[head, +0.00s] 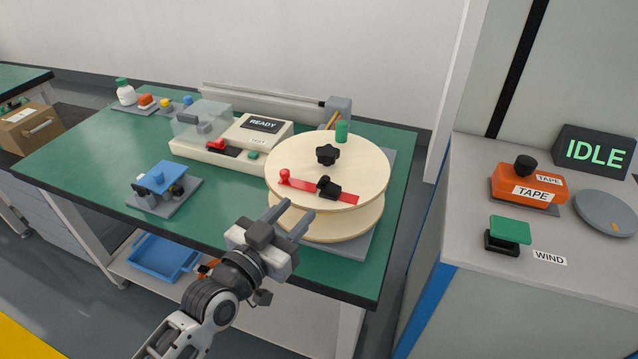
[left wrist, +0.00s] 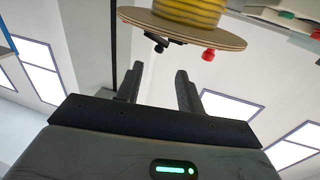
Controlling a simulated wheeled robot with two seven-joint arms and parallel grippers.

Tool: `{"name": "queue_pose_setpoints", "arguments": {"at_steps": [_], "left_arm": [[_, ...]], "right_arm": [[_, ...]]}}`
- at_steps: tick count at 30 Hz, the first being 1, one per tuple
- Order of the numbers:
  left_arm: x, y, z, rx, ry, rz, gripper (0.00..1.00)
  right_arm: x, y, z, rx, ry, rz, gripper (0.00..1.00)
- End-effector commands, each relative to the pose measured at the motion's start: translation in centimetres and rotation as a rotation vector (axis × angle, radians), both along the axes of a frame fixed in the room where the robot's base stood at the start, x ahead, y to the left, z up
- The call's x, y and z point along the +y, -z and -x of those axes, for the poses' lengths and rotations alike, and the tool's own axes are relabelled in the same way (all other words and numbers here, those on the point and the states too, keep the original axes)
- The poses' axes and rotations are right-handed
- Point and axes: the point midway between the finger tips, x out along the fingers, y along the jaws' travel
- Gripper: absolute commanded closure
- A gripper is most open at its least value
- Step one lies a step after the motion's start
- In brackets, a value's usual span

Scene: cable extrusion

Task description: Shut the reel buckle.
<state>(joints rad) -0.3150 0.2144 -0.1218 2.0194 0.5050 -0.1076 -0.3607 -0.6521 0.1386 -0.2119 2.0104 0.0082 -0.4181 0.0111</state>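The wooden cable reel (head: 350,160) stands on the right end of the green table. A red strap (head: 345,195) lies across its top flange, with a red knob (head: 285,176) at its left end and a black buckle (head: 328,187) near its middle. I cannot tell whether the buckle is open or shut. My left gripper (head: 289,213) is open and empty, in front of the reel's near-left edge, apart from it. In the left wrist view its fingers (left wrist: 159,77) are spread below the reel (left wrist: 185,20), where yellow cable shows; the black buckle (left wrist: 160,43) and red knob (left wrist: 208,54) stick out past the flange. My right gripper is not in view.
A cream tester (head: 235,140) reading READY and a blue clamp block (head: 160,178) stand to the left. The console (head: 480,250) at right reads IDLE. Green tabletop is bare at front centre.

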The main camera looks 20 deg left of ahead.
Motion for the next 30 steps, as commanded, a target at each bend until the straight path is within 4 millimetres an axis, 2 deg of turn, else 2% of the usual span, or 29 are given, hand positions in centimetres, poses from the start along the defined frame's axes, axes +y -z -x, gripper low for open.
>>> {"name": "queue_pose_setpoints", "arguments": {"at_steps": [1,6,12,18,25,26,27,30], "left_arm": [[-0.3,-0.3,-1.3,-0.003,0.0,0.004,0.62],[-1.2,-0.1,-4.7,0.0,0.0,0.004,0.62],[-1.8,0.0,-7.4,0.001,0.0,0.002,0.62],[-2.1,0.0,-8.4,0.002,0.001,0.0,0.62],[-2.1,0.1,-8.4,0.002,0.001,0.0,0.62],[-2.1,0.1,-8.4,0.002,0.001,0.0,0.65],[-2.1,0.1,-8.4,0.002,0.001,0.0,0.76],[-2.1,0.1,-8.4,0.003,0.002,0.001,1.0]], "right_arm": [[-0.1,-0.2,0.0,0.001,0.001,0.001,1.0],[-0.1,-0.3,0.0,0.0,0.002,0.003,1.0],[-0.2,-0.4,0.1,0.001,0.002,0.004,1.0],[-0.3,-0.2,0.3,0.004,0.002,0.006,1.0],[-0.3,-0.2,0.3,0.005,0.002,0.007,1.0],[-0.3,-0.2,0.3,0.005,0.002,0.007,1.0],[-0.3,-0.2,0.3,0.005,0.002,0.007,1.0],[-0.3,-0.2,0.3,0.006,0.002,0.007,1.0]]}}
